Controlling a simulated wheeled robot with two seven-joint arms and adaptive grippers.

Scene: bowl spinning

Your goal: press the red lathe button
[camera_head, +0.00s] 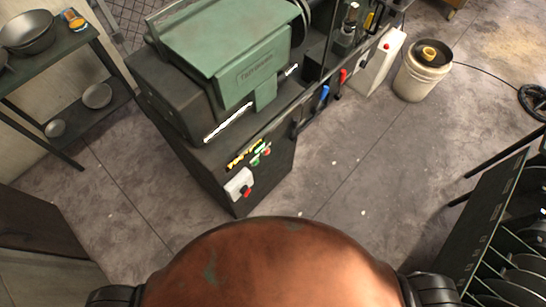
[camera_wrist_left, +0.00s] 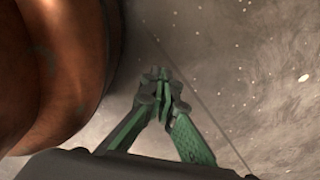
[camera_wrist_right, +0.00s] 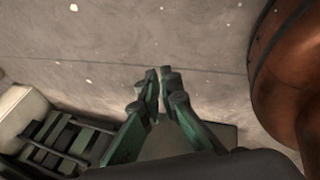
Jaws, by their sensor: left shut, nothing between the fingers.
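The green and dark grey lathe (camera_head: 225,60) stands ahead in the head view. Another red button (camera_head: 387,46) is on a white panel farther right. My left gripper (camera_wrist_left: 160,76) is shut and empty above the floor, apart from the lathe. My right gripper (camera_wrist_right: 158,74) is empty, its fingertips very close together; a small gap is hard to judge. Neither gripper shows in the head view.
A shelf (camera_head: 60,45) with metal bowls (camera_head: 28,32) stands at the left. A white bucket (camera_head: 420,75) stands beyond the lathe's right end. A dark rack (camera_head: 490,220) with discs is at the right. Open floor (camera_head: 350,190) lies between lathe and rack.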

